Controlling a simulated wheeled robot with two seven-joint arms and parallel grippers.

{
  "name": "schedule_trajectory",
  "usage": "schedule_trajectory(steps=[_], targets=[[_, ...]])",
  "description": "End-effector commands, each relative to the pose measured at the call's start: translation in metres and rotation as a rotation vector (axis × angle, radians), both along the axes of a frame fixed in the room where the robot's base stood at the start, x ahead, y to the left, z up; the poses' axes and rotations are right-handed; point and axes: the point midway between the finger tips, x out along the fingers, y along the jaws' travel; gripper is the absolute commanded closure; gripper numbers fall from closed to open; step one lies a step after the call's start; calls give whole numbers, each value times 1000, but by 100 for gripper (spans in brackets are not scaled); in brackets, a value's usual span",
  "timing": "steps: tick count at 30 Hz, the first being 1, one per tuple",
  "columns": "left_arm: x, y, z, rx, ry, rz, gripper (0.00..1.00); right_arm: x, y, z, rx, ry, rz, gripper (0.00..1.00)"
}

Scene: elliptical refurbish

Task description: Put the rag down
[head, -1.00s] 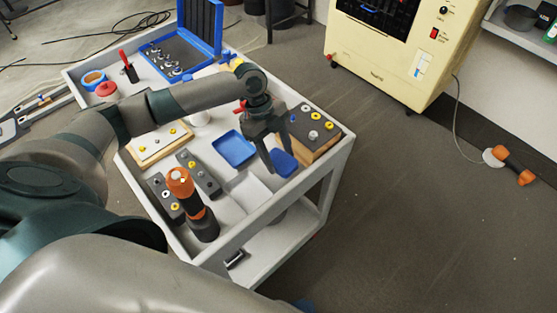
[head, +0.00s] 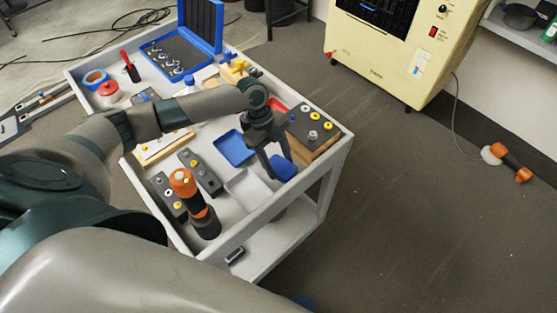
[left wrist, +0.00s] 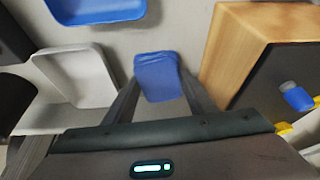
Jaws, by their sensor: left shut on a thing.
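The blue rag (head: 283,168) is a small folded bundle near the cart's front right edge in the head view. My left gripper (head: 276,168) is over it, pointing down, with its fingers shut on the rag. In the left wrist view the rag (left wrist: 157,77) sits between the tips of my left gripper (left wrist: 158,85). I cannot tell whether the rag touches the cart top. My right gripper is not in view.
The grey cart (head: 335,160) is crowded. A wooden block with knobs (head: 313,130) stands just right of the rag. A blue tray (head: 235,149) and a pale tray (head: 248,190) lie left of it. An orange and black tool (head: 190,200) stands in front.

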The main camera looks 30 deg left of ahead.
Motion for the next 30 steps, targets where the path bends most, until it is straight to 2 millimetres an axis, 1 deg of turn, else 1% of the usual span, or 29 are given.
schedule_trajectory(steps=[20,21,22,23,30], targets=[[-1,0,-14,2,2,0,78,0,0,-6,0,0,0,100],[-1,0,-15,2,3,0,42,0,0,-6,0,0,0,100],[-2,0,-15,2,4,-1,35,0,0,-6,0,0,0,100],[-2,0,-15,2,5,0,31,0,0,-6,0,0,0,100],[-5,0,-18,5,12,-3,31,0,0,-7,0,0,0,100]])
